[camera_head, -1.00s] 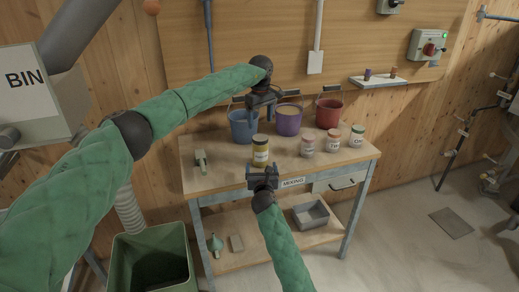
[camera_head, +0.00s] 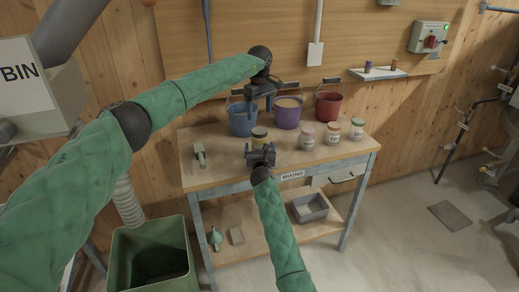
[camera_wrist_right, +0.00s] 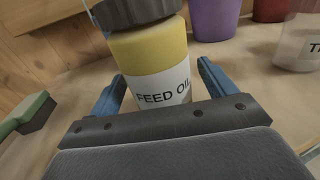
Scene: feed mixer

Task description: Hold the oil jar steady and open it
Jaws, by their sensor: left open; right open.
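The oil jar (camera_head: 259,134) stands upright on the mixing table, yellow with a dark lid. In the right wrist view its white label reads FEED OIL (camera_wrist_right: 163,93), and the lid (camera_wrist_right: 135,10) is cut off by the top edge. My right gripper (camera_head: 260,148) is at the jar's near side, open. In the wrist view its two blue fingers stand on either side of the lower body, with a gap visible on the left. In the head view it hides the jar's lower part. My left gripper (camera_head: 262,106) is open and empty above the jar, fingers pointing down, apart from the lid.
Blue (camera_head: 242,120), purple (camera_head: 288,113) and red (camera_head: 328,108) buckets stand behind the jar. Several labelled jars, one with a pink lid (camera_head: 307,137), stand to the right. A brush (camera_head: 200,153) lies at the left.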

